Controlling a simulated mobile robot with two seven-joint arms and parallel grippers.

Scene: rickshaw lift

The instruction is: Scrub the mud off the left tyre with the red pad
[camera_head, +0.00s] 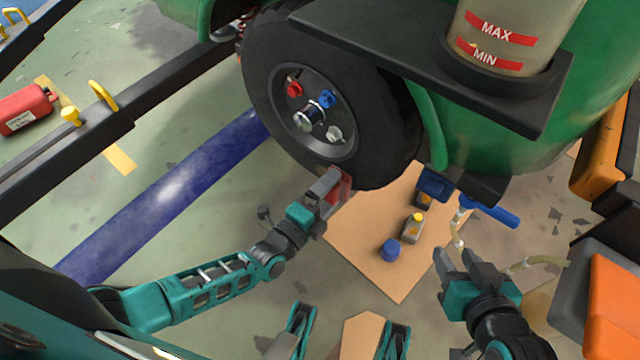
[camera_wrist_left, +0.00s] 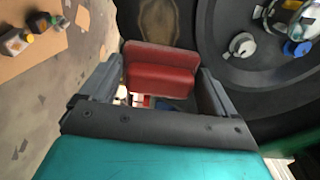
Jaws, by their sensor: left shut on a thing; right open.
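The black tyre (camera_head: 385,115) hangs under the green body, with a grey hub carrying red, blue and silver fittings. My left gripper (camera_head: 333,188) is shut on the red pad (camera_head: 346,184), at the tyre's lower edge. In the left wrist view the red pad (camera_wrist_left: 162,65) sits between the fingers, and a brown mud patch (camera_wrist_left: 150,17) shows on the dark tyre just beyond it. I cannot tell whether pad and tyre touch. My right gripper (camera_head: 455,262) is open and empty at the lower right, apart from the tyre.
A blue-handled valve with a hose (camera_head: 490,209) is near my right gripper. A dark blue bar (camera_head: 170,190) crosses the left floor.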

